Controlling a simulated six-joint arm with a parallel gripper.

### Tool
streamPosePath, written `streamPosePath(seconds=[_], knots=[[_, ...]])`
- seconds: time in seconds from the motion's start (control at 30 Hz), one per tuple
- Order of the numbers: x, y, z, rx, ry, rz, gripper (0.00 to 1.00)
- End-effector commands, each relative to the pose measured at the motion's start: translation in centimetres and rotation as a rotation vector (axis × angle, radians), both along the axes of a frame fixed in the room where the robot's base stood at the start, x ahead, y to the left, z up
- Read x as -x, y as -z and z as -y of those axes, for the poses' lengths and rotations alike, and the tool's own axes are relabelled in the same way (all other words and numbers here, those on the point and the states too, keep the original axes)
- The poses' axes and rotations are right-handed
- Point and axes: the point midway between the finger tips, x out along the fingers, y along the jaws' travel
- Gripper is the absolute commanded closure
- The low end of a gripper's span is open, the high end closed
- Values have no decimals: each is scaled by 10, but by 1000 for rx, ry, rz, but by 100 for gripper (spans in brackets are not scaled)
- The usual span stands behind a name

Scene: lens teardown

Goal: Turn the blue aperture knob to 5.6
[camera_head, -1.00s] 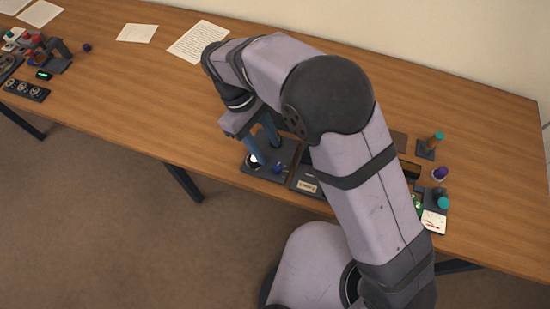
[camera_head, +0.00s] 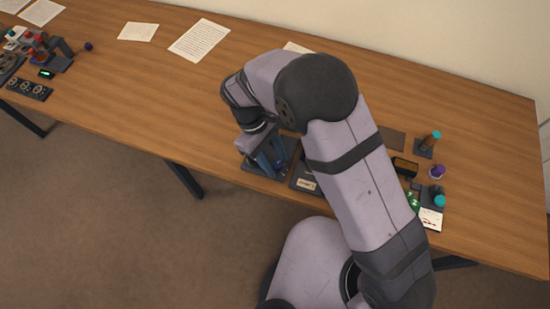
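My gripper (camera_head: 272,162) points down over a dark base plate (camera_head: 250,167) near the front edge of the table. Its blue-grey fingers are low, at the front right part of that plate. The blue aperture knob is not clearly visible; the fingers and wrist cover the place where a small blue knob showed earlier. I cannot tell whether the fingers touch it or how far apart they are. No scale or 5.6 mark is readable.
A dark tray with a pale label (camera_head: 306,184) stands just right of the plate, partly behind my arm. Small parts, including a purple piece (camera_head: 437,171) and a teal-topped post (camera_head: 432,138), stand farther right. The table left of the plate (camera_head: 150,100) is clear.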

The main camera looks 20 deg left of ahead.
Motion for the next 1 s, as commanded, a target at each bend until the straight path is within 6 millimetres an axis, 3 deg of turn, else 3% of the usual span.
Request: streamPosePath(seconds=[0.03,0.2,0.67,1.0], knots=[[0,0,0,0,0,0,60],[0,0,0,0,0,0,100],[-1,-1,0,0,71,-1,100],[-3,-2,1,1,316,-1,100]])
